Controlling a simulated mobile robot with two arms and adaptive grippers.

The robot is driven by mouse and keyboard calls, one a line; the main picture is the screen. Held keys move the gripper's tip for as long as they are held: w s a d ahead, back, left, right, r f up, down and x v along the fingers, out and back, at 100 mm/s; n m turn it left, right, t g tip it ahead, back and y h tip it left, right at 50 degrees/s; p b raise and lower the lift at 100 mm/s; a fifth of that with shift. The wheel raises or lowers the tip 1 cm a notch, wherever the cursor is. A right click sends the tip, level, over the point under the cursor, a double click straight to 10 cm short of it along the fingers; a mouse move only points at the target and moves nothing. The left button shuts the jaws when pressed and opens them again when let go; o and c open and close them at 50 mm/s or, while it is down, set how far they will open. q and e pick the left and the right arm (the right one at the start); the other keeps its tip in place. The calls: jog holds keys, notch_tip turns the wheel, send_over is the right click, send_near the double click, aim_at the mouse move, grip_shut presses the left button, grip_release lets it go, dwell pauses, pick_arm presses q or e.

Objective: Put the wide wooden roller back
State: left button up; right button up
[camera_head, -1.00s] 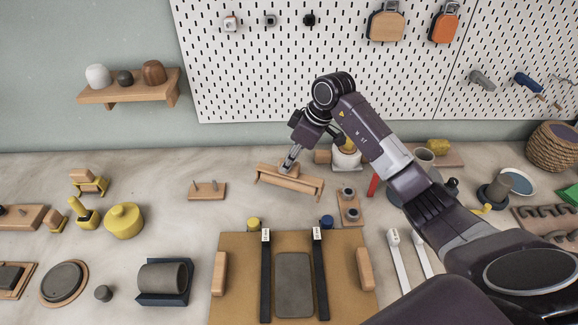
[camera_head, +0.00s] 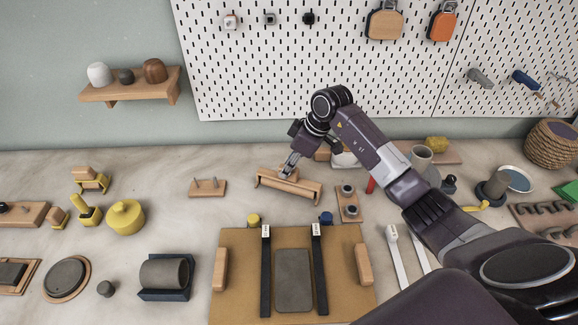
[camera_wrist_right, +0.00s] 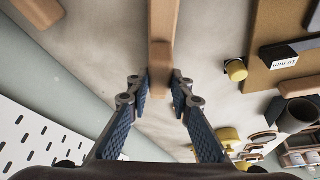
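The wide wooden roller (camera_head: 302,191) is a long light-wood piece near the back middle of the table in the head view. My right gripper (camera_head: 286,175) is at it from above. In the right wrist view my gripper (camera_wrist_right: 163,92) has its two blue pads close on both sides of the roller's wooden bar (camera_wrist_right: 161,60). I cannot tell whether the roller touches the table. A small wooden stand with two pegs (camera_head: 207,189) lies to its left. My left gripper is out of view.
A tan mat (camera_head: 233,295) with two black strips lies in front. A small wooden stand with dark knobs (camera_head: 351,213) is close to the roller's right. A white pot (camera_head: 345,158) and wooden block (camera_head: 322,155) are behind. Bare table lies left of the roller.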

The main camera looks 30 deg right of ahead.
jog(key=o, duration=0.4)
jog(key=shift+s+f, duration=0.1)
jog(key=shift+f, duration=0.6)
jog(key=shift+o, duration=0.2)
jog(key=shift+r, duration=0.5)
jog(key=b+v, duration=0.3)
jog(key=v, duration=0.9)
jog(key=shift+w+r, duration=0.25)
jog(key=shift+r, duration=0.15)
